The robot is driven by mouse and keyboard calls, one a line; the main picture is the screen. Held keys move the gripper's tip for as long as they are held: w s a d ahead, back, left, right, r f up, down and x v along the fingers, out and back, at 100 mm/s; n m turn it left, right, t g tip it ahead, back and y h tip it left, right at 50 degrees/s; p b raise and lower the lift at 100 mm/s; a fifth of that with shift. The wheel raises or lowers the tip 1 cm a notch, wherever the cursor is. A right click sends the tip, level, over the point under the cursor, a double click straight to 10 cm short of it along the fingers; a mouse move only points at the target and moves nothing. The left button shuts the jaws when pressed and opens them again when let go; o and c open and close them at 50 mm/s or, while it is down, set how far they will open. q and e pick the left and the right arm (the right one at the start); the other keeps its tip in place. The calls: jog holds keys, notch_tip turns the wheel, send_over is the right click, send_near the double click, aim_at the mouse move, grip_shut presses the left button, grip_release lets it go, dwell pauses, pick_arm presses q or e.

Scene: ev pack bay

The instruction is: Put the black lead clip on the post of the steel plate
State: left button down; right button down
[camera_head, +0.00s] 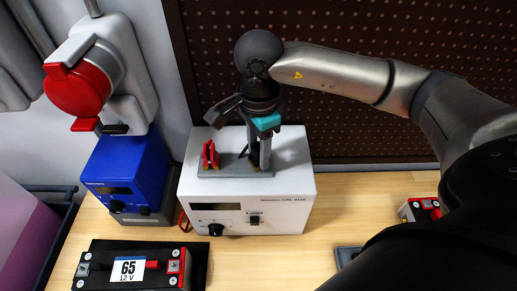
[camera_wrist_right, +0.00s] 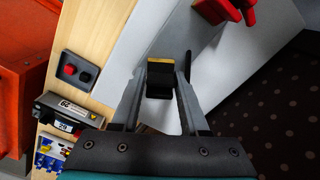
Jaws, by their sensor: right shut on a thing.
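My right gripper (camera_head: 261,164) reaches down over the steel plate (camera_head: 229,171), which lies on top of the white unit (camera_head: 248,200). In the right wrist view, its fingers (camera_wrist_right: 159,88) are shut on the black lead clip (camera_wrist_right: 159,82), which has a copper-yellow edge. The clip is at the plate's right part in the head view; whether it touches the plate or a post, I cannot tell. The red clip (camera_head: 210,155) stands at the plate's left end and also shows in the wrist view (camera_wrist_right: 237,11). The post for the black clip is hidden. My left gripper is not in view.
A blue unit (camera_head: 127,174) stands left of the white one, below a red-and-grey device (camera_head: 78,89). A battery marked 65 (camera_head: 128,268) is at front left. A dark pegboard (camera_head: 350,120) rises behind.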

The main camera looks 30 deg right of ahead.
jog(key=shift+c, duration=1.7)
grip_release()
notch_tip(320, 180, up, 15)
jog(key=p, duration=0.1)
jog(key=shift+r, duration=0.15)
jog(key=shift+s, duration=0.1)
